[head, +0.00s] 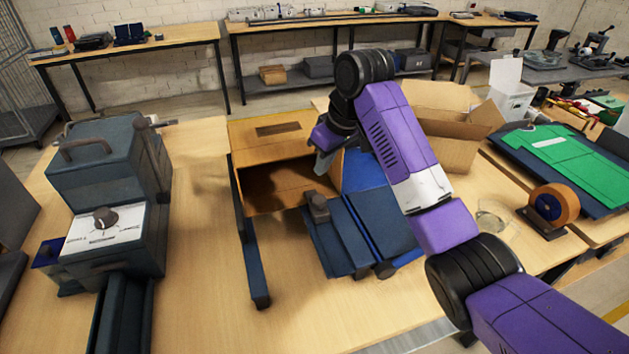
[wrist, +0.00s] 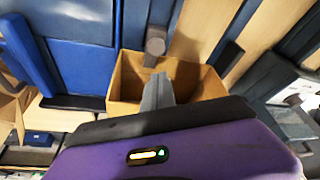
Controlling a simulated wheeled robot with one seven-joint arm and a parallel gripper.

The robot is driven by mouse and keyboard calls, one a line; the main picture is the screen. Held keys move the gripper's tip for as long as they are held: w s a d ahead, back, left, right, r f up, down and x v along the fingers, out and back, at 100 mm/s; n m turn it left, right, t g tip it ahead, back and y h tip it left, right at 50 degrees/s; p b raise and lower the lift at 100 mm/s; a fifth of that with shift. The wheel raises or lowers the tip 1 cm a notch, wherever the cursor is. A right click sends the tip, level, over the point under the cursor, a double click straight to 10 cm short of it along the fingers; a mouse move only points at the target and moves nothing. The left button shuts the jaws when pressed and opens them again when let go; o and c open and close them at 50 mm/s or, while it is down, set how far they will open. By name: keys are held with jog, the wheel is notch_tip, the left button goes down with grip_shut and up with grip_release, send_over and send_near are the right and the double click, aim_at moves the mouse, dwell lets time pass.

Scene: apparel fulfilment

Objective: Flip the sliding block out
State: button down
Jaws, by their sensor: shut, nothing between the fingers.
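The part that looks most like the sliding block is a small dark grey block (head: 318,206) at the upper left corner of a blue slatted panel (head: 345,235); I cannot tell for sure. In the wrist view a grey rounded block (wrist: 155,46) stands at the far rim of the cardboard-coloured box. My gripper (head: 325,162) is at the right side of the box's opening, beyond the grey block and apart from it. In the wrist view its grey fingers (wrist: 158,88) are shut and empty, over the box opening. My arm hides part of the blue panel.
A brown box (head: 265,130) with a dark open front stands on the wooden table (head: 200,300), with a dark blue leg at its left. A dark machine (head: 110,170) stands left. An open carton (head: 455,150) and an orange tape roll (head: 553,206) are right.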

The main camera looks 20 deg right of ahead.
aim_at(316, 200)
jog(key=x, duration=0.9)
jog(key=shift+f+p, duration=0.35)
jog(key=shift+p, duration=0.05)
